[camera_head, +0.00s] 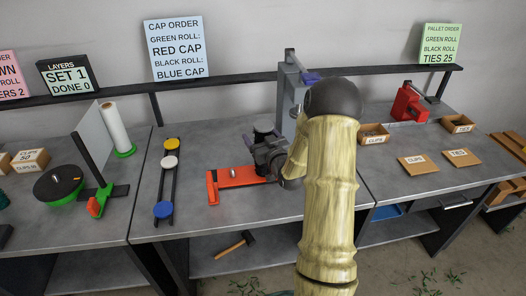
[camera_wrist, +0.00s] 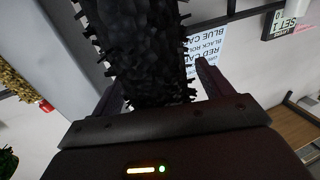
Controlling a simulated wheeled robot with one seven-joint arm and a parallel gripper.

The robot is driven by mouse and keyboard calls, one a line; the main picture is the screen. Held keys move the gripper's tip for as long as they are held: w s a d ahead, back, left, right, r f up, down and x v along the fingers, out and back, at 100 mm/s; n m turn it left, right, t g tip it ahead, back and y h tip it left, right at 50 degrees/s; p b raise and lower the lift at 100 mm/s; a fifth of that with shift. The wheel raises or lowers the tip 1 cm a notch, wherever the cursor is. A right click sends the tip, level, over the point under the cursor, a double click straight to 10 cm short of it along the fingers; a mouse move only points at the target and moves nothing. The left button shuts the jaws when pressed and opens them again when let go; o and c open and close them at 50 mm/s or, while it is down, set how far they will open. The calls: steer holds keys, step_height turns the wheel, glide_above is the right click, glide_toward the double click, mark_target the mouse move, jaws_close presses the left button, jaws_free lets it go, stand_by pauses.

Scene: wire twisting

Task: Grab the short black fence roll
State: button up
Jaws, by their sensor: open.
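The black fence roll (camera_wrist: 138,45) fills the top middle of the wrist view, dark and knobbly, and stands between the two fingers of my gripper (camera_wrist: 150,80). The fingers are apart, one on each side of it. Whether either finger touches it I cannot tell. In the head view my gripper (camera_head: 268,152) is at the middle table, beside the grey upright machine (camera_head: 291,95). A dark shape at the gripper there is partly hidden by my wrist, so the roll is hard to make out.
A red-orange fixture (camera_head: 232,178) lies just left of my gripper. A rack with yellow, white and blue caps (camera_head: 168,178) lies farther left. Clip boxes (camera_head: 374,134) and a red tool (camera_head: 408,103) stand on the right table. A hammer (camera_head: 235,245) lies on the lower shelf.

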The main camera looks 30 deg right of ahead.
steer(key=c, duration=1.4)
steer(key=shift+c, duration=0.2)
steer(key=shift+r, duration=0.1)
step_height(320, 180, up, 10)
steer(key=shift+f, duration=0.1)
